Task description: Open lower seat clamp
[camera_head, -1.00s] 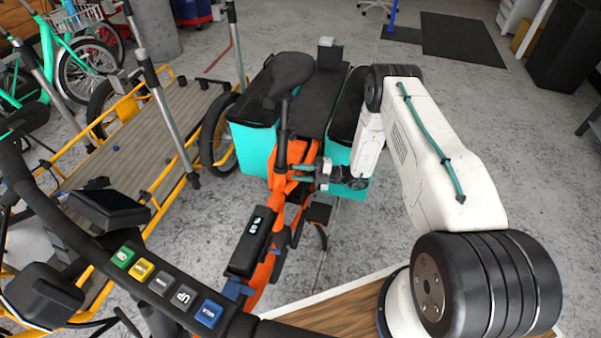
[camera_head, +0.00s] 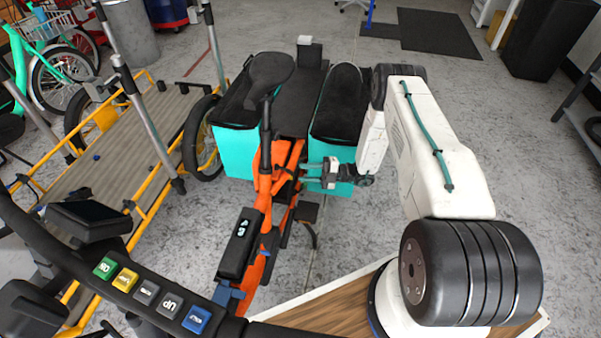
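The orange bike (camera_head: 262,187) stands in the middle, with its black saddle (camera_head: 270,67) on a dark seat post (camera_head: 266,120). The post runs down into the orange frame. The lower seat clamp is too small to make out; small dark parts show around the base of the post. My gripper (camera_head: 309,172) is just right of the orange frame, level with the area below the post, with a visible gap between them. Its fingers are small and lie against the teal bag, so I cannot tell their opening. I see nothing held.
Teal panniers (camera_head: 235,152) with black tops flank the rear of the bike. A black handlebar (camera_head: 60,255) with coloured buttons crosses the lower left. A yellow cargo bike (camera_head: 110,160) with upright metal posts stands at left. Bare grey floor (camera_head: 480,120) lies to the right.

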